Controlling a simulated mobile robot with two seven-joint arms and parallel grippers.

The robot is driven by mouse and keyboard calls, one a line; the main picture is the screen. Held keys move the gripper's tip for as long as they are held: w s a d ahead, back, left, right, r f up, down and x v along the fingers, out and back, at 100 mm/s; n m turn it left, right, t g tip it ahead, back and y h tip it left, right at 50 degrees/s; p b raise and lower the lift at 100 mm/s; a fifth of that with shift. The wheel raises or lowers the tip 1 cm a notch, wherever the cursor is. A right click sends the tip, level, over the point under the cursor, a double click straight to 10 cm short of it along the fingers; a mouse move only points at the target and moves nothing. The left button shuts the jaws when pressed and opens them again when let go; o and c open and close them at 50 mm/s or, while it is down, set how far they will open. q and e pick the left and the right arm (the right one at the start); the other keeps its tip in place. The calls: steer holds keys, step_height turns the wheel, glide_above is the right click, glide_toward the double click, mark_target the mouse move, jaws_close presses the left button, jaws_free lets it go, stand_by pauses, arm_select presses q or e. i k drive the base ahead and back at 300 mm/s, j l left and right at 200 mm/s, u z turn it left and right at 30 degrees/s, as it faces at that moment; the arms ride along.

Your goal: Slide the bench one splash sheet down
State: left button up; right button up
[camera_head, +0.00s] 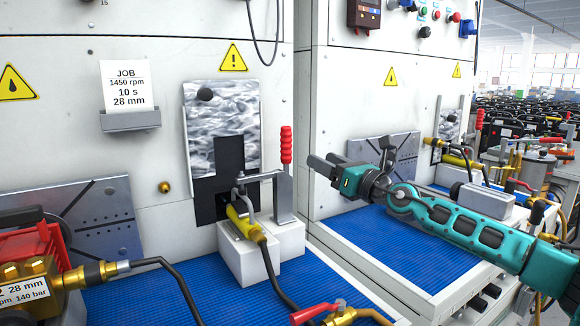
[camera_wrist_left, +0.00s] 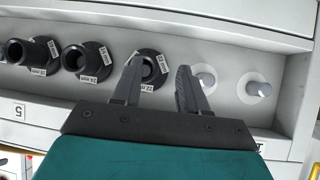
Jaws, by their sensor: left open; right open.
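The splash sheet (camera_head: 190,125) of the near bench is a mottled, shiny upright sheet with a black knob (camera_head: 205,94) near its upper left. It hangs on the white panel, and a dark opening shows at its lower part. A yellow nozzle (camera_head: 243,222) and a clamp with a red handle (camera_head: 286,145) stand in front of that opening. My right gripper (camera_head: 322,166) is open and empty, right of the red handle and apart from the sheet. My left gripper (camera_wrist_left: 157,72) is open above black sockets in a tray, seen only in the left wrist view.
A job card (camera_head: 126,85) reads 1450 rpm, 10 s, 28 mm. A red and brass pump unit (camera_head: 32,255) stands at the lower left, with a black hose. A second bench has a smaller sheet (camera_head: 450,122). The tray (camera_wrist_left: 225,45) also holds pale nozzles (camera_wrist_left: 258,89). Blue matting (camera_head: 150,295) covers the worktop.

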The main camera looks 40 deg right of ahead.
mark_target(204, 95)
steer(key=k+l, duration=0.1)
steer(key=k, duration=0.9)
